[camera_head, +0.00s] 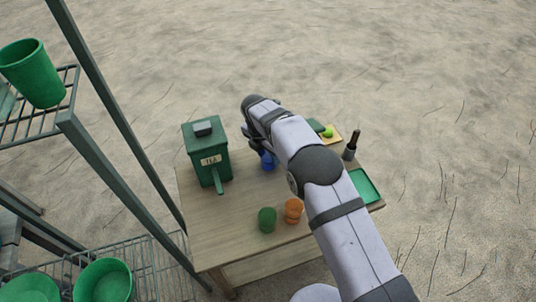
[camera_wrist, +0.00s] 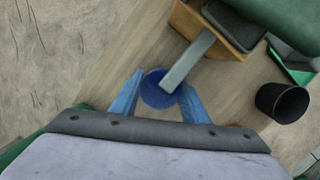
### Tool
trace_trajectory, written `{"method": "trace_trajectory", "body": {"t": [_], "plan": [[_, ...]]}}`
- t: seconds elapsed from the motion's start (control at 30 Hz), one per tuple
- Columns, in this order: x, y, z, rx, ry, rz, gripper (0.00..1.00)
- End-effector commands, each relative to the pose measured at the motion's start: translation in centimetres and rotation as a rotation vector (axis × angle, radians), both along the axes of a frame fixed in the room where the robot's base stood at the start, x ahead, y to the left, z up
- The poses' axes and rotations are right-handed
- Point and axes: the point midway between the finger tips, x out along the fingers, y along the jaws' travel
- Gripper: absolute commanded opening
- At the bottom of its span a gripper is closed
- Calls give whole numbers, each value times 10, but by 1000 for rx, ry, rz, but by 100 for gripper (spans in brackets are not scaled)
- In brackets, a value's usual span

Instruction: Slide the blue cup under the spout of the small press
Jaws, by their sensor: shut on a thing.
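The blue cup (camera_wrist: 153,90) is upright on the table between the two light blue fingers of my gripper (camera_wrist: 158,97), which is shut on it. In the head view the blue cup (camera_head: 268,161) shows only partly beside my wrist, and my gripper's fingertips are mostly hidden. In the head view my arm hides much of the press (camera_head: 331,140).
A green TEA box (camera_head: 206,150) with a lever stands left of the cup. A green cup (camera_head: 267,220) and an orange object (camera_head: 293,211) stand in front. A black holder (camera_head: 350,150) and green tray (camera_head: 366,187) are at the right. The table's (camera_head: 205,235) front left is clear.

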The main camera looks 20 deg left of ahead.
Motion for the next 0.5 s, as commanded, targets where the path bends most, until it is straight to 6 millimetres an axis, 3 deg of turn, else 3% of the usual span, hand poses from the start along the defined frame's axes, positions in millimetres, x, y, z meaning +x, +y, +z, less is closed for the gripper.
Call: {"method": "trace_trajectory", "body": {"t": [0.27, 0.3, 0.37, 0.5], "plan": [[0, 0, -1, 0, 0, 0, 31], [0, 0, -1, 0, 0, 0, 51], [0, 0, -1, 0, 0, 0, 63], [0, 0, -1, 0, 0, 0, 63]]}}
